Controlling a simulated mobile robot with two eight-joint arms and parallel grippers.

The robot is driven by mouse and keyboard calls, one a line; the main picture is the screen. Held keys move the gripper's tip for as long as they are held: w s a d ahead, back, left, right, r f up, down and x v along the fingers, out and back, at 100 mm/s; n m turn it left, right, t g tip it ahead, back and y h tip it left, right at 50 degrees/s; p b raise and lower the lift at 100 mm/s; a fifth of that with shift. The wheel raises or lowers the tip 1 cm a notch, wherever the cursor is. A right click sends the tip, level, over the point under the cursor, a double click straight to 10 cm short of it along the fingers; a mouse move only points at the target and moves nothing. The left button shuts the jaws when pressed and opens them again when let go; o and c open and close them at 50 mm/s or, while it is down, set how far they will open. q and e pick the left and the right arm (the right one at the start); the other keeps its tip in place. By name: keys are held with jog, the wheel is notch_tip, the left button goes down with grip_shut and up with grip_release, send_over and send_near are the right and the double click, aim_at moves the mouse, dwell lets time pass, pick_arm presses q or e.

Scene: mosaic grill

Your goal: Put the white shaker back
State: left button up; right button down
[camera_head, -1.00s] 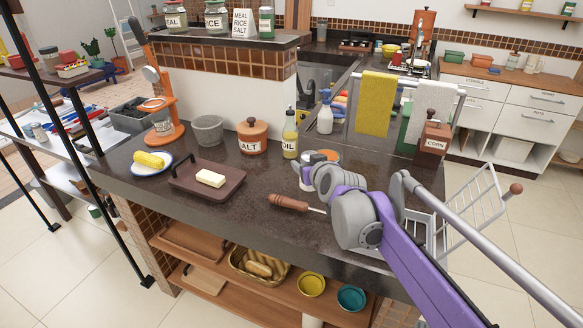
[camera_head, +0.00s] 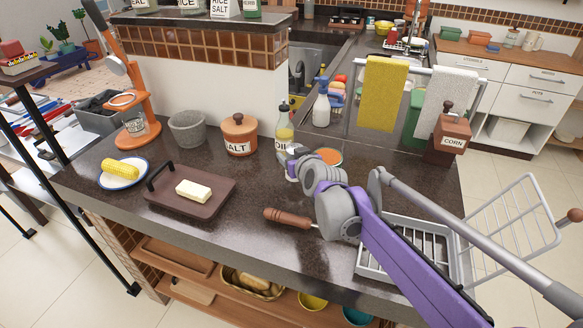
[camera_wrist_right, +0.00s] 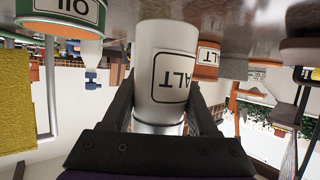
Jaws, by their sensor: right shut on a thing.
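The white shaker (camera_wrist_right: 172,60), its visible lettering reading "ALT", is between the fingers of my right gripper (camera_wrist_right: 160,110) in the right wrist view. That view is upside down, with the dark counter along its top; the shaker's wide end is close to the counter, and I cannot tell if it touches. In the head view my right gripper (camera_head: 289,163) is low over the counter just in front of the oil bottle (camera_head: 285,130). The shaker is mostly hidden there. My left gripper is not in view.
An orange salt jar (camera_head: 239,135) and a grey mortar (camera_head: 187,129) stand left of the gripper. A butter tray (camera_head: 215,207), a corn plate (camera_head: 103,180) and a wooden-handled tool (camera_head: 287,217) lie nearer the front. A corn mill (camera_head: 447,137) and dish rack (camera_head: 372,268) are right.

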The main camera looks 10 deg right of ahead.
jog(key=shift+w+f+b, duration=0.1)
jog(key=shift+f+b, duration=0.2)
jog(key=shift+f, duration=1.5)
jog(key=shift+f, duration=0.1)
jog(key=shift+c, duration=0.8)
grip_release()
jog(key=shift+s+r, duration=0.2)
jog(key=a+p+v, duration=0.1)
jog(key=p+v, duration=0.1)
jog(key=v, duration=0.9)
jog(key=shift+s+d+r, duration=0.15)
jog(key=shift+s+d, duration=0.15)
jog(key=shift+d, duration=0.2)
